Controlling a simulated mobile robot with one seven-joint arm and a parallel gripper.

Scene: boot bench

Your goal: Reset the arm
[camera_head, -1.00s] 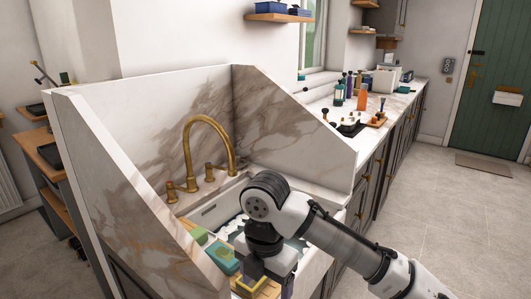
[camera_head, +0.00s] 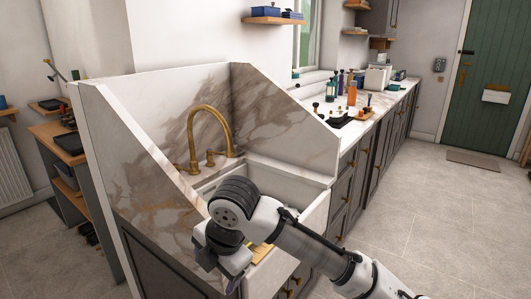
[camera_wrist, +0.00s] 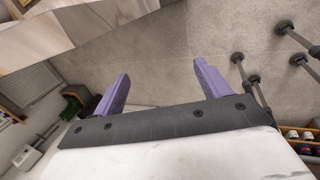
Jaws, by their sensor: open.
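My arm (camera_head: 310,248) reaches in from the lower right of the head view and bends down in front of the sink. My gripper hangs at its end, its fingers mostly hidden there by the wrist. In the wrist view my gripper (camera_wrist: 161,68) shows two purple fingers spread wide apart, with only floor between them. Nothing is held.
A white sink (camera_head: 293,178) with a brass tap (camera_head: 224,125) sits inside marble splash walls, partly hidden by my arm. A counter with bottles runs to the back. Open tiled floor (camera_head: 430,210) lies to the right. A wooden shelf unit (camera_head: 62,143) stands left.

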